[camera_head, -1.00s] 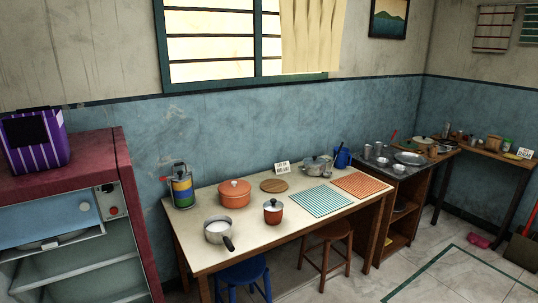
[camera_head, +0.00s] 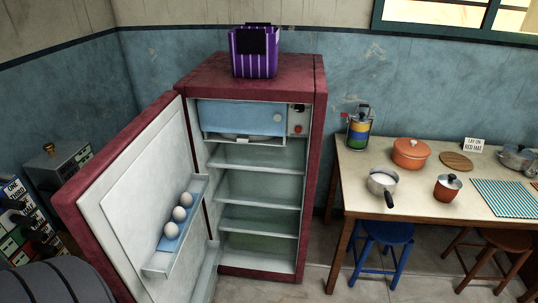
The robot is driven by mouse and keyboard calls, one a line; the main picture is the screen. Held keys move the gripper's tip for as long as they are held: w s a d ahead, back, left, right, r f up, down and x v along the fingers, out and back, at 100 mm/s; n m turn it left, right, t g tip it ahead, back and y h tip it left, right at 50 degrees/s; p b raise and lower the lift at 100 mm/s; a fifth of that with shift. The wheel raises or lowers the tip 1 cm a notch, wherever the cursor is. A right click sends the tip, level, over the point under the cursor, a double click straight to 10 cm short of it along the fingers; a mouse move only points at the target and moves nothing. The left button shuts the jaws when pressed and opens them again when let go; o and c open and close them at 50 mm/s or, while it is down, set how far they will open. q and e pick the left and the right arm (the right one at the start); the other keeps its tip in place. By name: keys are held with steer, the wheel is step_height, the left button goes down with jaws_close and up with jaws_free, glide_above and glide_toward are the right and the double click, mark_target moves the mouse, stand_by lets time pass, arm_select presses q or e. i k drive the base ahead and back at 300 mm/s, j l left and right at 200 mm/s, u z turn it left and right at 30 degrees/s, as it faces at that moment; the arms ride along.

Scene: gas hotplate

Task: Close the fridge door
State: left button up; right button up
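A dark red fridge (camera_head: 314,150) stands against the blue wall, left of the middle. Its door (camera_head: 118,180) is wide open, hinged on the left side and swung out toward me. The door's pale inner face shows, with a shelf (camera_head: 172,255) holding several white eggs (camera_head: 179,214). Inside the fridge are a blue freezer flap (camera_head: 238,117) and several empty-looking shelves (camera_head: 258,193). Neither of my grippers is in view.
A purple striped container (camera_head: 254,52) sits on top of the fridge. A table (camera_head: 348,182) with pots stands to the right, with a blue stool (camera_head: 386,236) under it. Crates and a grey box (camera_head: 58,163) stand left of the door. A dark rounded shape (camera_head: 60,284) fills the lower left corner.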

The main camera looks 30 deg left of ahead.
mark_target(118, 207)
steer(key=u, duration=1.05)
